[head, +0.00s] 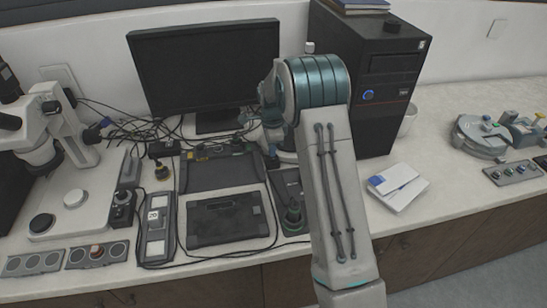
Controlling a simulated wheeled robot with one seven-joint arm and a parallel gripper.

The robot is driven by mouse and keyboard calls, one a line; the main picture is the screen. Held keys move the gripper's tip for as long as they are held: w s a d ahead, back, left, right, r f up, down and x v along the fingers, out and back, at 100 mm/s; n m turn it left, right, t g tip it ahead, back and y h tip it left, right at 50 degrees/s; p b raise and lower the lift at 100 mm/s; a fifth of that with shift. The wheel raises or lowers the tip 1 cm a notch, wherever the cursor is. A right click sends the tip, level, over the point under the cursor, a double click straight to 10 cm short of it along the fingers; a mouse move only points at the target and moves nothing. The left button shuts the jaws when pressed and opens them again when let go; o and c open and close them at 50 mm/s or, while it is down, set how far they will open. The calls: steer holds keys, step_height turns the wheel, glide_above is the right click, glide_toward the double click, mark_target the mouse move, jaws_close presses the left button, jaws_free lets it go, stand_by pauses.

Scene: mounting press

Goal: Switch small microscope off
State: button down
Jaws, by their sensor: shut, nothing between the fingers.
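A white microscope (72,142) with a dark eyepiece stands at the left end of the bench, partly cut off by the picture's left edge. Its flat pale base (93,208) carries a round light disc and a dark round knob near the front. A small dark control box (122,208) with a knob stands just right of the base. I cannot tell which part is the microscope's switch, or whether it is on.
A monitor (205,65) and a black computer tower (368,85) stand at the back. Dark trays, a keypad unit (157,228) and loose cables cover the middle.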

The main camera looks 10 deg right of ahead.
steer(key=shift+r+p, duration=1.95)
steer(key=shift+r, duration=1.5)
steer(key=s+r+n+t, duration=0.2)
steer(key=s+r+n, duration=0.6)
steer(key=s+r, duration=0.7)
steer(key=s+n+t, duration=0.1)
steer(key=s+n, duration=0.9)
steer(key=s, duration=1)
steer(key=shift+r+t, duration=0.15)
steer(key=shift+t, duration=0.15)
